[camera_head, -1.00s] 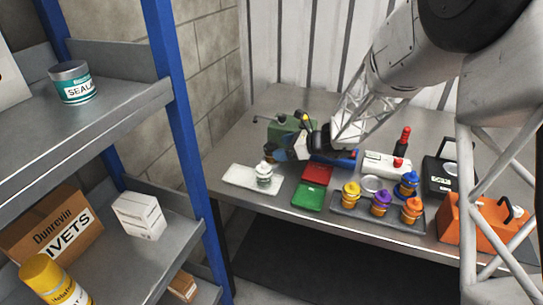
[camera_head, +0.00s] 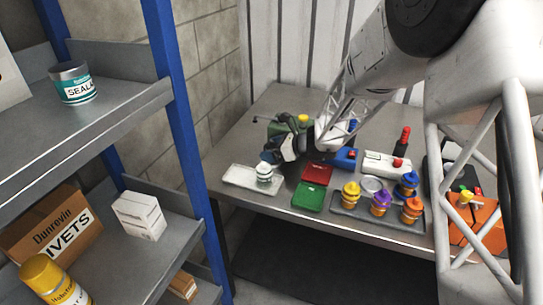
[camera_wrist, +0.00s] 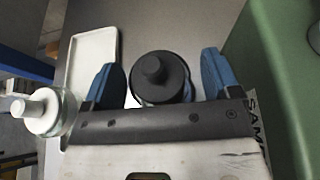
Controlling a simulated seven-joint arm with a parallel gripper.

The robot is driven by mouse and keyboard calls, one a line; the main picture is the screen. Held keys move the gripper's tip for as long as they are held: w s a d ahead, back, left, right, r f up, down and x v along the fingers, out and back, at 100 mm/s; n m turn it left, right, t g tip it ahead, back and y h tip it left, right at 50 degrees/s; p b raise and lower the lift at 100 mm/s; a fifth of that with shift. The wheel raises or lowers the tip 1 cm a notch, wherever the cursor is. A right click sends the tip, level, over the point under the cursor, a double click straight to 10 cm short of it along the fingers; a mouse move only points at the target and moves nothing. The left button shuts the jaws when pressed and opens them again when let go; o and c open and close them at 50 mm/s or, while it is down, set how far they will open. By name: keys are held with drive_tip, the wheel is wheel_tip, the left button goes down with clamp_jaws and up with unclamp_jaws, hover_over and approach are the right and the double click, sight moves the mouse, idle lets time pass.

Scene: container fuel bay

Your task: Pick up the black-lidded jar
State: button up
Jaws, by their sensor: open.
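The black-lidded jar (camera_wrist: 158,72) stands between the two blue fingers of my gripper (camera_wrist: 160,80) in the wrist view. The gripper is open, with a finger on each side of the lid; a gap shows at least on the right, and whether the left finger touches cannot be told. In the head view my gripper (camera_head: 290,146) is over the back left of the bench, in front of the green box (camera_head: 276,130). The black-lidded jar cannot be made out there, hidden by the gripper.
A white-lidded jar (camera_head: 264,172) is on a white tray (camera_head: 238,176), close to the left finger in the wrist view. The green box (camera_wrist: 280,80) is close by the right finger. Red (camera_head: 317,173) and green (camera_head: 308,196) trays and a grey tray of coloured jars (camera_head: 345,213) lie nearby.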

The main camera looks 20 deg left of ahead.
drive_tip(key=c, duration=1.1)
drive_tip(key=shift+r, duration=0.1)
drive_tip(key=shift+r, duration=4.95)
